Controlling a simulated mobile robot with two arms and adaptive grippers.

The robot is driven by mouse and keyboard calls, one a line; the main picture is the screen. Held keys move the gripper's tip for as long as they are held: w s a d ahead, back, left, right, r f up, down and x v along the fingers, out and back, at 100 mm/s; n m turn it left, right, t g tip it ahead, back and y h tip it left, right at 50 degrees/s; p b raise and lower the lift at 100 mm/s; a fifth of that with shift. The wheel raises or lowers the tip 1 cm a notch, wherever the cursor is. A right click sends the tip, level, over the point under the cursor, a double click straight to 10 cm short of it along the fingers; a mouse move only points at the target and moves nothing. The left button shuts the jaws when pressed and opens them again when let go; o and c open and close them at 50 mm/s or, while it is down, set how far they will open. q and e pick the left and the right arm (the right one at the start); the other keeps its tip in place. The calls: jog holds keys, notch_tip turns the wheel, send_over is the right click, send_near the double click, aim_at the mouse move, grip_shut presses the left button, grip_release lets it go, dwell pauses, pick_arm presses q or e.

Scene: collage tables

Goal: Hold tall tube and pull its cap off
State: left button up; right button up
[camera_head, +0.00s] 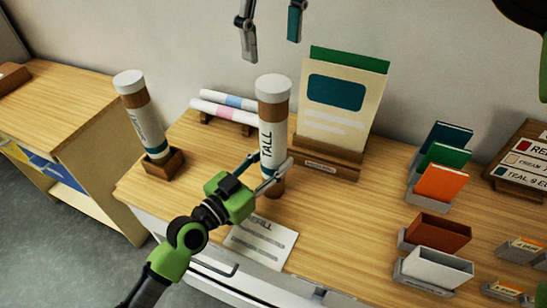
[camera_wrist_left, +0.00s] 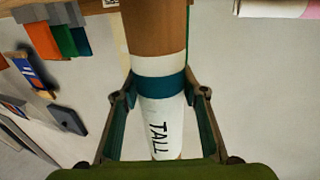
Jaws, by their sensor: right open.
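The tall tube (camera_head: 272,130) stands upright on the wooden table, brown with a white label reading TALL. Its white cap (camera_head: 273,83) sits on top. My left gripper (camera_head: 268,172) has its fingers on either side of the tube's lower part. In the left wrist view the fingertips (camera_wrist_left: 160,85) meet the sides of the tall tube (camera_wrist_left: 160,65) near its teal band, so it looks shut on the tube. The cap is outside that view. My right gripper (camera_head: 271,28) is open and empty above the cap, apart from it.
Another capped tube (camera_head: 142,120) leans in a wooden holder at left. Rolled papers (camera_head: 224,103) lie behind. A card stand (camera_head: 335,110) is close at right, a REFILL card (camera_head: 262,243) in front. Colored card holders (camera_head: 440,180) and trays (camera_head: 433,268) stand further right.

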aim_at(273, 82)
jog(key=shift+s+f, duration=0.1)
jog(key=shift+s+f+m, duration=0.2)
jog(key=shift+s+m, duration=0.2)
jog(key=shift+s, duration=0.1)
jog(key=s+d+r+m+t+y, duration=0.1)
jog(key=s+d+r+m+t, duration=0.1)
jog(key=s+r+m+t, duration=0.25)
jog(key=x, duration=1.2)
jog(key=shift+w+a+f, duration=0.25)
jog(key=shift+w+a, duration=0.05)
jog(key=shift+a, duration=0.1)
jog(key=c, duration=1.3)
jog(key=shift+c, duration=0.2)
jog(key=shift+r, duration=0.15)
